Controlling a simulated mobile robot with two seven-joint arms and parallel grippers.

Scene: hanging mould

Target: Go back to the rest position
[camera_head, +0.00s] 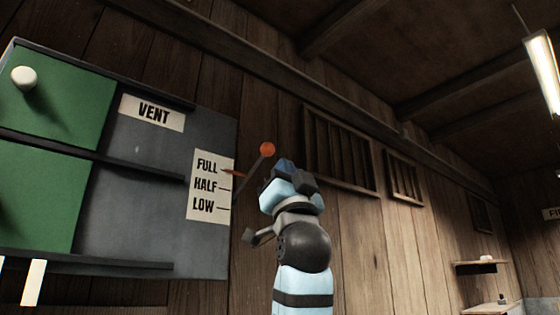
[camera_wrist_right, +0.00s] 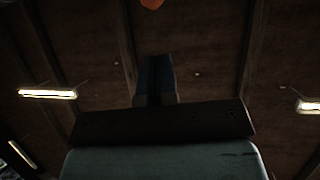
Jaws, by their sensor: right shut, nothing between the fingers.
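My right gripper (camera_head: 284,168) is raised in front of the wooden wall, just right of the vent board. In the right wrist view its dark fingers (camera_wrist_right: 156,72) are together with nothing between them. A vent lever with an orange ball knob (camera_head: 267,149) stands up and to the left of the gripper. The gripper is close to the lever in the picture; whether they touch I cannot tell. An orange piece, likely the knob (camera_wrist_right: 152,3), shows at the top of the wrist view. A red pointer (camera_head: 231,172) is by the FULL mark. My left gripper is not in view.
The vent board (camera_head: 140,215) with green panels (camera_head: 60,100) and a white knob (camera_head: 24,77) fills the left. Slatted wall vents (camera_head: 338,150) and small shelves (camera_head: 482,263) are to the right. The space right of my arm looks open.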

